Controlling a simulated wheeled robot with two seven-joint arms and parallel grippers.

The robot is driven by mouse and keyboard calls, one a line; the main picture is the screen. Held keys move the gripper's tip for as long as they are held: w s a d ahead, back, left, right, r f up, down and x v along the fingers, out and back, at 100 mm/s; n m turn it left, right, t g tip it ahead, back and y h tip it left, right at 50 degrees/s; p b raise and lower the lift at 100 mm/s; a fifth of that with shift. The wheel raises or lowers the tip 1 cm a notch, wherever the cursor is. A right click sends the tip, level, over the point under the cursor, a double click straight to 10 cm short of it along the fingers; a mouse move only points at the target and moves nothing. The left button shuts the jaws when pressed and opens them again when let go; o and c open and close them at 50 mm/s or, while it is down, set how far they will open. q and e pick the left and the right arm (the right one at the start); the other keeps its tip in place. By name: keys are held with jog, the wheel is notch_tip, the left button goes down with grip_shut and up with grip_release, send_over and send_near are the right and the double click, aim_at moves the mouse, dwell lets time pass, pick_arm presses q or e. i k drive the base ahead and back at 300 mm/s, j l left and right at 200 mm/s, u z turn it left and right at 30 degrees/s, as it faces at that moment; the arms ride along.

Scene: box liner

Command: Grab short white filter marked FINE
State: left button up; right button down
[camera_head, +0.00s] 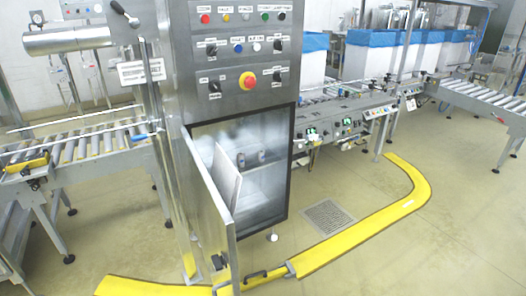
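Two small cylindrical items stand on a shelf inside an open metal cabinet (270,205). The left one (241,160) and the right one (262,157) look whitish with darker parts. They are too small to read any marking, so I cannot tell whether either is the short white filter marked FINE. The cabinet door (211,215) stands open toward me on the left side. A pale flat panel (225,178) hides the left part of the interior. Neither of my grippers is in view.
A control panel (243,60) with buttons and a red-on-yellow stop button (247,81) is above the cabinet. Roller conveyors stand left (90,146) and right (480,95). A yellow floor strip (345,243) curves around the front. Open floor (440,230) lies right.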

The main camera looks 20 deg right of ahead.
aim_at(261, 153)
jog(key=i+l, duration=0.2)
jog(key=l, duration=0.15)
jog(key=i+l+u, duration=0.15)
jog(key=i+l, duration=0.25)
jog(key=l, duration=0.25)
jog(key=i+l+u, duration=0.1)
jog(key=l, duration=0.25)
jog(key=i+l, duration=0.25)
jog(key=l, duration=0.15)
jog(key=i+l+u, duration=0.15)
jog(key=l, duration=0.2)
